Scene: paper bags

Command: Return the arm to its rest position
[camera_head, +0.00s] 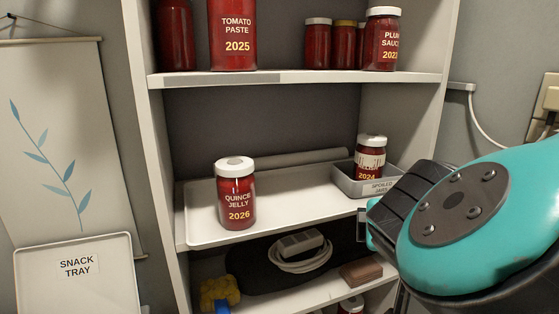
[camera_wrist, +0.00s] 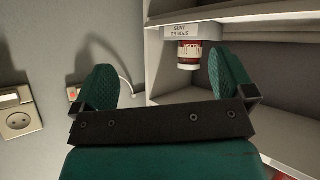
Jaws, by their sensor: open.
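My teal arm and gripper come in from the right of the head view, in front of the shelf's right side. A dark part of my gripper (camera_head: 370,225) shows beside the shelf board's right end. In the wrist view, the two green fingers of my gripper (camera_wrist: 163,62) stand wide apart with nothing held between them. A jar dated 2024 (camera_head: 370,155) stands in the small grey spoiled-jars bin (camera_head: 378,187) on the middle shelf; the jar (camera_wrist: 189,55) and bin (camera_wrist: 194,31) appear upside down in the wrist view, beyond the fingers.
A quince jelly 2026 jar (camera_head: 236,195) stands on a white tray (camera_head: 201,232) left of the bin. Red jars, including tomato paste (camera_head: 233,35), stand above. A snack tray (camera_head: 77,285) is at left; wall sockets (camera_head: 549,100) are at right.

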